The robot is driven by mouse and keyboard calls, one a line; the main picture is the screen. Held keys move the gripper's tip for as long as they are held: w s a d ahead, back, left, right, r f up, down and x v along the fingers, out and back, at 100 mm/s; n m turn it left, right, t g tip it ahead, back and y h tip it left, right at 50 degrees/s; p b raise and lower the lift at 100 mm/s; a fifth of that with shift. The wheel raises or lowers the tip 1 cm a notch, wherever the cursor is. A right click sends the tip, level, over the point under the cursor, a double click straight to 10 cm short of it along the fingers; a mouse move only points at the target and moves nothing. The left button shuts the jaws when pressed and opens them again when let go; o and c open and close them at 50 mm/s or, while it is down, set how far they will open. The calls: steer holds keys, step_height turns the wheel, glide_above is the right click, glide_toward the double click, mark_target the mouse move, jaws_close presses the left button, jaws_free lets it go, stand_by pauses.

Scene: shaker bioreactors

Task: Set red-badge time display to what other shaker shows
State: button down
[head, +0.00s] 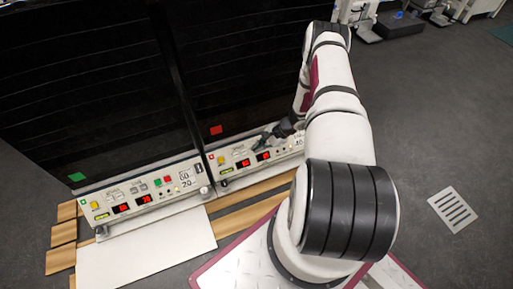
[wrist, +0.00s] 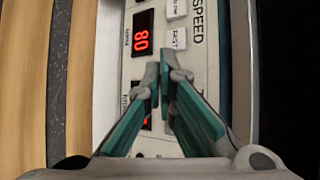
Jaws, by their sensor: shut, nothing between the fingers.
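The red-badge shaker is on the right in the head view, with a red square badge (head: 216,130) on its dark front and a control panel (head: 226,171) below. Its red displays (head: 243,164) are too small to read surely. The other shaker, left, has a green badge (head: 77,177) and a panel with two red displays (head: 143,199), also hard to read. My gripper (head: 265,137) is shut and empty at the red-badge panel. In the wrist view its fingertips (wrist: 160,82) are over the panel beside a sideways lit display (wrist: 142,34), apparently 80; contact is unclear. Fingers partly hide another display.
White buttons (wrist: 178,38) lie beside the SPEED lettering in the wrist view. Wooden slats (head: 262,188) and a white board (head: 150,250) lie before the shakers. The grey floor to the right is open, with a drain grate (head: 453,209).

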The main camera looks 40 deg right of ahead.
stand_by(0.4)
steer(key=shift+w+d+f+b, duration=0.1)
steer(key=shift+w+f+b, duration=0.2)
steer(key=shift+b, duration=0.3)
steer(key=shift+w+d+f+b, duration=0.1)
steer(key=shift+w+f+b, duration=0.15)
steer(key=shift+w+b, duration=0.05)
stand_by(0.6)
steer(key=shift+s+r, duration=0.1)
steer(key=shift+s+a+r+p, duration=0.2)
steer(key=shift+s+r+p, duration=0.3)
steer(key=shift+p, duration=0.1)
stand_by(0.3)
steer(key=shift+s+a+r+p, duration=0.25)
steer(key=shift+s+r+p, duration=0.6)
steer(key=shift+s+p, duration=0.1)
steer(key=shift+s+a+r+p, duration=0.25)
steer(key=shift+s+r+p, duration=0.55)
steer(key=shift+s+p, duration=0.1)
